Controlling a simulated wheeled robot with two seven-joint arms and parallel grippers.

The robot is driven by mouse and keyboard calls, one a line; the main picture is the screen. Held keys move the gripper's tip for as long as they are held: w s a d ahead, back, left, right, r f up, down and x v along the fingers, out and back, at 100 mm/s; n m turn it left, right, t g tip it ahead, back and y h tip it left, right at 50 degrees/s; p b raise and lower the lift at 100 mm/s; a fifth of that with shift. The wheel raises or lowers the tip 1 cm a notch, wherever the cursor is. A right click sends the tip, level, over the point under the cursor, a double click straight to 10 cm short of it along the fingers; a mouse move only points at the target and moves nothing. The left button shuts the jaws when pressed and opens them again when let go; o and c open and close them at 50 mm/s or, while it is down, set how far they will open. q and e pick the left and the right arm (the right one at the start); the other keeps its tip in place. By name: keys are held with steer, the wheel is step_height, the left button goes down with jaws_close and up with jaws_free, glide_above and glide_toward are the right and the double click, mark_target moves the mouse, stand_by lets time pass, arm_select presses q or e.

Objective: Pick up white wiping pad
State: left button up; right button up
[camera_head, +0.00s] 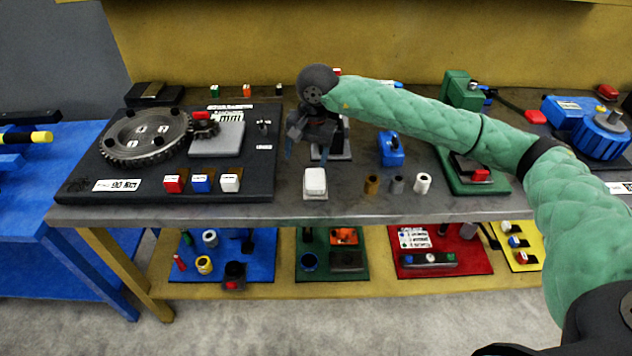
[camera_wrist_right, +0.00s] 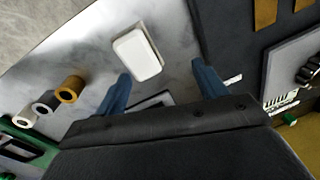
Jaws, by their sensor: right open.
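The white wiping pad (camera_head: 315,181) is a small rounded white block near the front edge of the grey table, right of the black positioner board. In the right wrist view the pad (camera_wrist_right: 137,56) lies beyond the fingertips, about between them. My right gripper (camera_head: 306,150) hangs above and behind the pad in the head view, fingers pointing down. In the right wrist view my right gripper (camera_wrist_right: 160,78) has its two blue fingers spread apart with nothing between them. The pad is apart from the fingers. My left gripper is not in view.
The black board (camera_head: 180,150) with a gear and red, blue and white blocks stands at left. Brown, grey and white cylinders (camera_head: 397,185) stand right of the pad. A blue device (camera_head: 391,150) is behind them. Bare tabletop (camera_head: 345,190) lies around the pad.

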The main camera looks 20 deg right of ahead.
mark_target(316, 177)
steer(key=shift+s+d+f+n+g+h, duration=0.1)
steer(key=shift+s+d+n+g+h, duration=0.1)
steer(key=shift+s+d+n+h, duration=0.3)
steer(key=shift+s+d+n+g+h, duration=0.2)
steer(key=shift+d+n, duration=0.1)
steer(key=shift+d, duration=0.35)
steer(key=shift+d+n, duration=0.1)
steer(key=shift+n, duration=0.4)
steer(key=shift+f+p, duration=0.6)
steer(key=shift+f, duration=0.85)
steer(key=f+p, duration=0.1)
steer(key=f, duration=0.2)
steer(key=f+p, duration=0.1)
steer(key=shift+a+f+p, duration=0.15)
steer(key=shift+a+p, duration=0.1)
steer(key=shift+p, duration=0.05)
steer(key=shift+f, duration=0.35)
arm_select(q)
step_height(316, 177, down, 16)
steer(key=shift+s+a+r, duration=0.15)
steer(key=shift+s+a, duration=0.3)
arm_select(e)
steer(key=c, duration=0.8)
